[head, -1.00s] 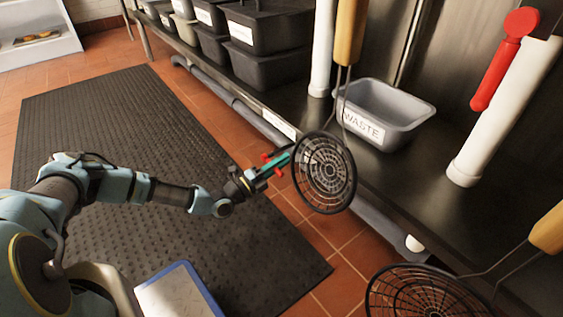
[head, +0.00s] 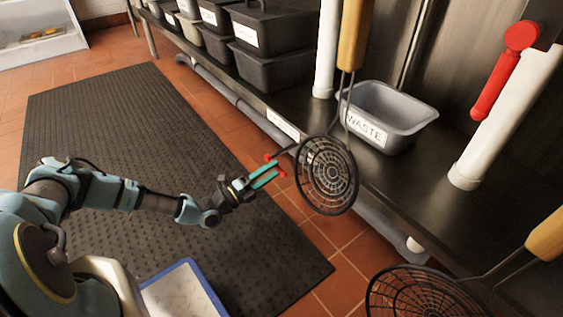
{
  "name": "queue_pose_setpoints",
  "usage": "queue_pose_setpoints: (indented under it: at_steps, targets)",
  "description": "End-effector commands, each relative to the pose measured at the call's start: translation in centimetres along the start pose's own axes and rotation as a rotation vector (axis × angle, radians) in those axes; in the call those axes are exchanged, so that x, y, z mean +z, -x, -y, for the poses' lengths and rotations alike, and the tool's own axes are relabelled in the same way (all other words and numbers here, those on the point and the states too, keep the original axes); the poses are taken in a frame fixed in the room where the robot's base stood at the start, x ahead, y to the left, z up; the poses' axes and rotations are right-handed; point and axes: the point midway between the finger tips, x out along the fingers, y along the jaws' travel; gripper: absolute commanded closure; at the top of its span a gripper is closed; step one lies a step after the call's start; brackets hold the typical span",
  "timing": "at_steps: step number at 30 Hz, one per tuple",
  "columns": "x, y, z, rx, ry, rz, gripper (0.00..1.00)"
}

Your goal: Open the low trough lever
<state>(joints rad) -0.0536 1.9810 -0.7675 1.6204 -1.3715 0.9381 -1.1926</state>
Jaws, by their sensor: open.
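A red lever (head: 503,70) hangs at the upper right beside a slanted white pipe (head: 505,120) above the dark counter. I cannot tell whether it is the low trough lever, and no other lever shows clearly. My gripper (head: 275,165) is open and empty, its teal fingers and red tips pointing up and right. It is over the floor in front of the counter, far to the left of the red lever. A short dark bar (head: 286,150) shows just beyond the fingertips; I cannot tell what it belongs to.
A round black skimmer (head: 327,175) hangs just right of my gripper, and another (head: 425,295) hangs at the lower right. A grey waste bin (head: 395,110) and several dark lidded tubs stand on the counter (head: 435,185). A dark mat (head: 110,130) covers clear floor at left.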

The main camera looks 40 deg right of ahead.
Motion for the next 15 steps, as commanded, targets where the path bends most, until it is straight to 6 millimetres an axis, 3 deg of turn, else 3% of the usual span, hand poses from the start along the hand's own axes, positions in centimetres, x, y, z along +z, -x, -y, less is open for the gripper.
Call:
queue_pose_setpoints:
  at_steps: [6,15]
  targets:
    - [0.1,3.8,0.1,0.000,0.000,0.002,0.49]
    - [0.0,5.5,0.0,0.000,0.001,0.000,0.49]
